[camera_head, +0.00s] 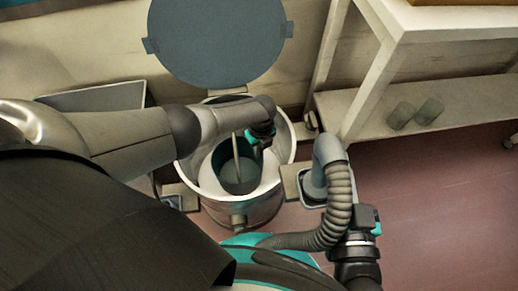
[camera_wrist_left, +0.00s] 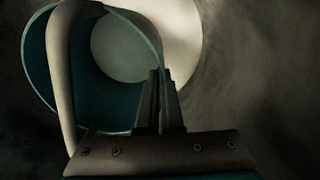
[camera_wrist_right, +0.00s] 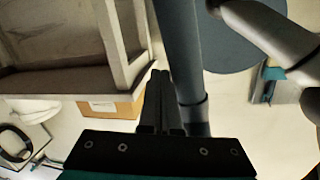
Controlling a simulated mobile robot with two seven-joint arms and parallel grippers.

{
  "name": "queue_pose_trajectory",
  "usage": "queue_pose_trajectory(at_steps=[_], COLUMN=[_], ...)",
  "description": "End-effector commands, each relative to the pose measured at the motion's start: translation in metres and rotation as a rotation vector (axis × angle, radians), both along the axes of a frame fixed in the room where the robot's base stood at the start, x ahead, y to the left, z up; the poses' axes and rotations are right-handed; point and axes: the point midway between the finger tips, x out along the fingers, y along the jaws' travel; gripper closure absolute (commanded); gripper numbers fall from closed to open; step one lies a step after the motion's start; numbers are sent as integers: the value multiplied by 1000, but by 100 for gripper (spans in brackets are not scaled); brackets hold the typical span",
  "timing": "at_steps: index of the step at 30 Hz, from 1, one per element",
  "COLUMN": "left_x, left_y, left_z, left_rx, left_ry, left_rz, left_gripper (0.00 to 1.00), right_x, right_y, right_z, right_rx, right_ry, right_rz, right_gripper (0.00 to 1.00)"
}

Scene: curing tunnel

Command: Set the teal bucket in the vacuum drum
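The vacuum drum (camera_head: 210,207) is a round silver vessel in the middle of the head view. Its round blue-grey lid (camera_head: 215,40) stands open behind it. The teal bucket (camera_head: 238,172) is inside the drum mouth, with its pale handle (camera_head: 236,150) upright; whether it rests on the drum floor is hidden. My left gripper (camera_head: 262,135) is over the drum. In the left wrist view its fingers (camera_wrist_left: 163,98) are close together on the rim of the bucket (camera_wrist_left: 110,108). My right gripper (camera_wrist_right: 160,100) is shut with nothing seen between its fingers.
A grey ribbed hose (camera_head: 338,205) curves right of the drum, close to my right arm. A pale bench with a low shelf (camera_head: 465,105) stands at the right, holding two greenish cylinders (camera_head: 401,115). A grey bin (camera_head: 95,97) is at the left.

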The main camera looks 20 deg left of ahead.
Motion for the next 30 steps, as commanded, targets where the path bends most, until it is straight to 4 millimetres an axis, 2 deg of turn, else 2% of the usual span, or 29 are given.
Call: queue_pose_trajectory(at_steps=[13, 23, 30], left_x=[0, 0, 0], left_y=[0, 0, 0], left_z=[0, 0, 0], left_rx=[1, 0, 1], left_ry=[-1, 0, 1], left_rz=[0, 0, 0], left_gripper=[100, 62, 62], right_x=[0, 0, 0], right_y=[0, 0, 0], right_z=[0, 0, 0], right_rx=[0, 0, 1], right_ry=[0, 0, 0], right_rz=[0, 0, 0], right_gripper=[100, 100, 100])
